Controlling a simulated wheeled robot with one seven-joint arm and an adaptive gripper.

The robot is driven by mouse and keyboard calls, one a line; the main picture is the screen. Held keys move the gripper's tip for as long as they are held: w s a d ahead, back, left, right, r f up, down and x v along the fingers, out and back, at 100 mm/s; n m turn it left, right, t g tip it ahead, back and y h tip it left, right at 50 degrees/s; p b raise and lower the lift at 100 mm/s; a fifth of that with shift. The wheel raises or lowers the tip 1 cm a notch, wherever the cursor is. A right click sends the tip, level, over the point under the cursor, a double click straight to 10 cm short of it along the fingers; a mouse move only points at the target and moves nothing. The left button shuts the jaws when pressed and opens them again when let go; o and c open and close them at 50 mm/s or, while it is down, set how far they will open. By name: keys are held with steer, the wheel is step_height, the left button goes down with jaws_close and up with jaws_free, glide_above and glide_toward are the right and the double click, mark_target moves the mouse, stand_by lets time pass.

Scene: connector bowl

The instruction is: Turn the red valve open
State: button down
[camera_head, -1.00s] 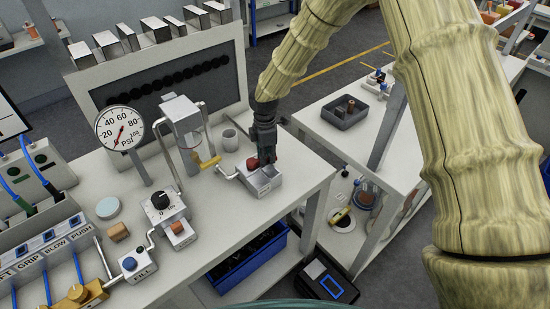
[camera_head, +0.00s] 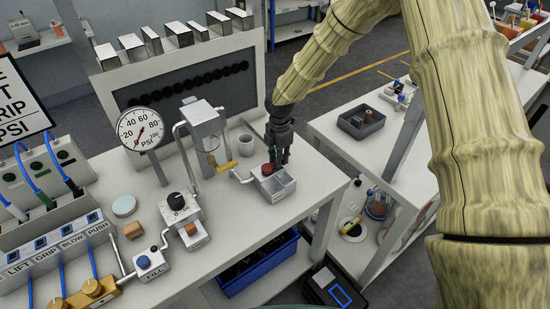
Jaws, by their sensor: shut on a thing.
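The red valve (camera_head: 268,169) is a small round red knob on top of a silver box (camera_head: 279,194) near the right edge of the white bench. My gripper (camera_head: 277,160) is dark and comes down from above onto the knob. Its fingers are shut on the red valve and hide part of it. A pipe with a yellow handle (camera_head: 226,166) runs to the left side of the box.
A pressure gauge (camera_head: 141,129) and a black dial (camera_head: 177,201) stand to the left. A grey cup (camera_head: 246,145) is just behind the valve. A second table with a dark tray (camera_head: 361,122) stands to the right, across a gap.

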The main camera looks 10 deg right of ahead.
steer(key=c, duration=1.4)
jaws_free()
steer(key=shift+a, duration=0.1)
steer(key=shift+r, duration=0.15)
step_height(320, 180, up, 12)
steer(key=shift+f, duration=0.15)
